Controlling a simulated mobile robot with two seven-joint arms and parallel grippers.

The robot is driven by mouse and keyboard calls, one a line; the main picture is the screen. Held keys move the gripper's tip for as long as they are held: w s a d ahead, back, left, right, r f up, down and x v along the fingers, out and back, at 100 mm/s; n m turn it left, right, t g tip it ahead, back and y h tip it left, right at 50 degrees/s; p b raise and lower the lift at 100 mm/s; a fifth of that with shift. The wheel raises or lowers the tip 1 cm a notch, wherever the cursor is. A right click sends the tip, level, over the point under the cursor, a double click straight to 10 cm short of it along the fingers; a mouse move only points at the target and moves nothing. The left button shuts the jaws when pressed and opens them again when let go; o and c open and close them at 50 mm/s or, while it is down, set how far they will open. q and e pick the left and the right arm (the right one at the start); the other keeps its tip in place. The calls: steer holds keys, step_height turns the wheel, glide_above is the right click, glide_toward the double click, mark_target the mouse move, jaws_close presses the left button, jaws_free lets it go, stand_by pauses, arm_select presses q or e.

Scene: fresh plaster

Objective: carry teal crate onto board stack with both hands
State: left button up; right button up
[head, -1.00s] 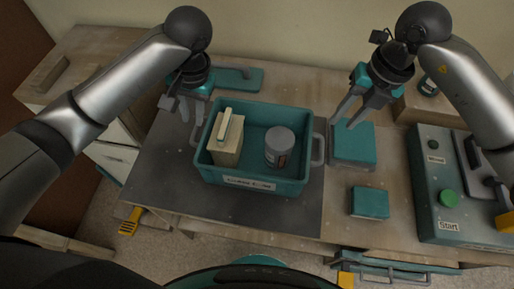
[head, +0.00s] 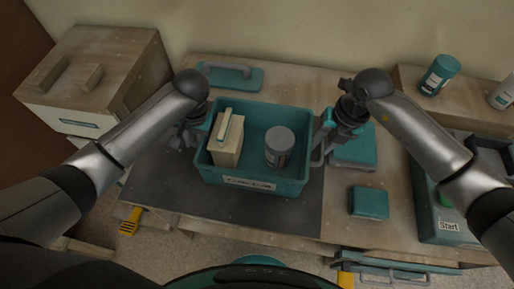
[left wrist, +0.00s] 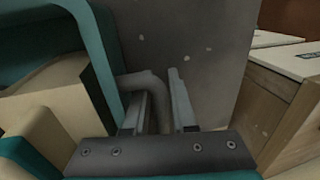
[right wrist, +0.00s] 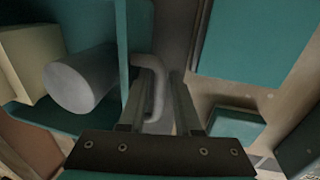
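The teal crate (head: 295,185) stands on the dark mat and holds a cream box (head: 226,152) and a grey can (head: 279,147). My left gripper (head: 190,138) is at the crate's left handle. In the left wrist view that handle (left wrist: 146,84) lies between its open fingers (left wrist: 160,108). My right gripper (head: 324,144) is at the right handle. In the right wrist view that handle (right wrist: 156,75) lies between its open fingers (right wrist: 158,108). A square teal-topped stack (head: 354,152), apparently the board stack, sits just right of the crate, partly hidden by my right gripper.
A small teal block (head: 369,202) lies in front of the stack. A control box with a Start label (head: 448,226) stands at the right. A teal float with a handle (head: 232,78) lies behind the crate. A wooden cabinet (head: 95,75) is at the left.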

arm_select(q)
steer(key=shift+c, duration=0.2)
jaws_close()
arm_select(e)
jaws_close()
arm_select(q)
steer(key=shift+w+r, duration=0.1)
arm_select(e)
steer(key=shift+w+r, duration=0.15)
stand_by(0.8)
